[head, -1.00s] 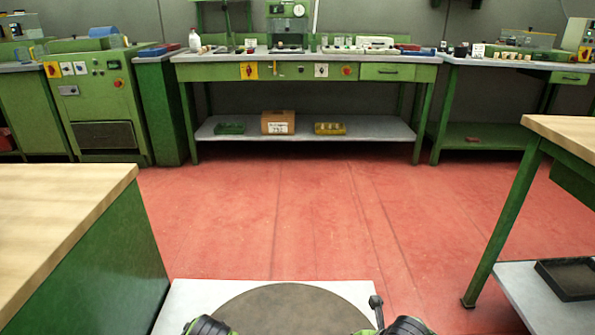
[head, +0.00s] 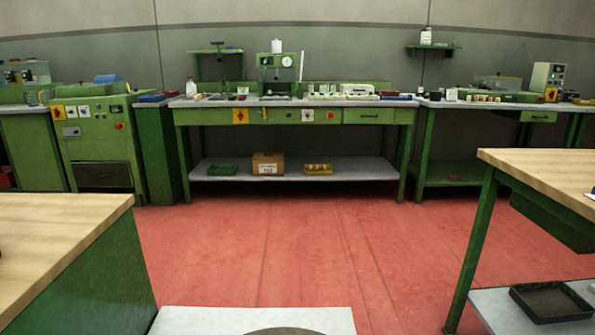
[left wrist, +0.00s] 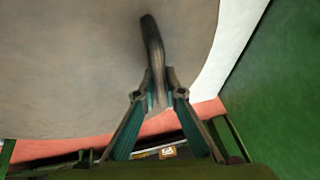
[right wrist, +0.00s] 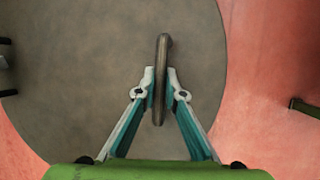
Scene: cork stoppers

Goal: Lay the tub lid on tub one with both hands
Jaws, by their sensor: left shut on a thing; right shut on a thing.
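The tub lid is a large round grey-brown disc; only its far edge (head: 285,331) shows at the bottom of the head view. In the left wrist view the lid (left wrist: 70,70) fills the upper left, and my left gripper (left wrist: 158,85) is shut on a dark bar handle (left wrist: 152,42). In the right wrist view my right gripper (right wrist: 160,85) is shut on another dark handle (right wrist: 163,52) of the lid (right wrist: 100,60). Neither gripper shows in the head view now. I cannot pick out tub one in any view.
A wooden-topped green bench (head: 60,240) stands close on the left. Another bench (head: 540,170) stands on the right, with a black tray (head: 550,300) on its lower shelf. Red floor (head: 300,240) lies open between them, up to the long green workbench (head: 290,110) at the back.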

